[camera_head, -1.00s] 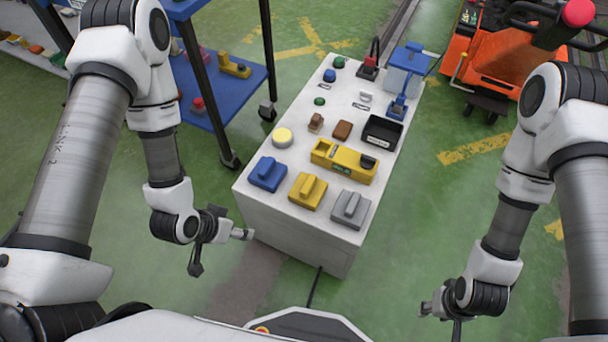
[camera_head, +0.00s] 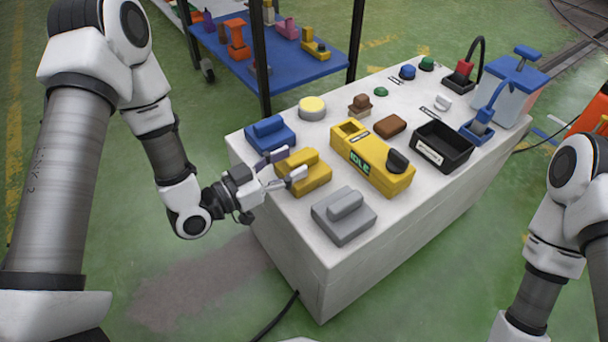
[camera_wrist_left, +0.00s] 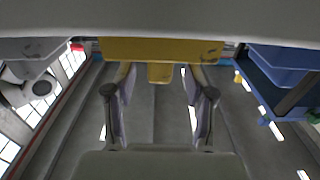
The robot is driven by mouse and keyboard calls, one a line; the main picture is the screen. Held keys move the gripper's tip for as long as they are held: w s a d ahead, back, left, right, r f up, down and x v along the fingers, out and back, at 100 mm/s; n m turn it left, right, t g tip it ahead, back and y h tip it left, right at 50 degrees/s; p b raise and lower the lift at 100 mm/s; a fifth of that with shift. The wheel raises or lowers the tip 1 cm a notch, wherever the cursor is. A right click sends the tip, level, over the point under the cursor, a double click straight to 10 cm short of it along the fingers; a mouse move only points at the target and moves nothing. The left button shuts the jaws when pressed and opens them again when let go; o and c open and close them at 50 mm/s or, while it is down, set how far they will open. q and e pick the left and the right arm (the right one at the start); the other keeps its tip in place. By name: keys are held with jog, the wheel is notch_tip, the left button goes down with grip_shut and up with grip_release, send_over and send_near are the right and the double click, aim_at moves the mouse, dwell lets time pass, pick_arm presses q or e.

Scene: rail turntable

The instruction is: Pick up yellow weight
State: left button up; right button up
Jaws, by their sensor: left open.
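The yellow weight (camera_head: 310,176), a block with a raised handle, sits on the white table (camera_head: 345,252) between a blue weight (camera_head: 270,133) and a grey weight (camera_head: 343,215). My left gripper (camera_head: 283,169) is open at its near left side, fingers pointing toward the handle. In the left wrist view the yellow weight (camera_wrist_left: 160,48) is ahead, with its handle between the ends of the open fingers (camera_wrist_left: 160,78). Whether the fingers touch it, I cannot tell. My right gripper is out of view.
A yellow device reading IDLE (camera_head: 372,160) stands close behind the yellow weight. A black bin (camera_head: 442,147), a brown block (camera_head: 390,124) and a round yellow-topped button (camera_head: 312,107) are farther back. A blue-shelved cart (camera_head: 290,58) stands behind the table.

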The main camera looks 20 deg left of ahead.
aim_at(302, 156)
pick_arm(q)
jog(key=b+x, duration=0.1)
jog(key=x, duration=0.2)
jog(key=shift+w+d, duration=0.25)
jog(key=shift+r, duration=0.1)
grip_shut()
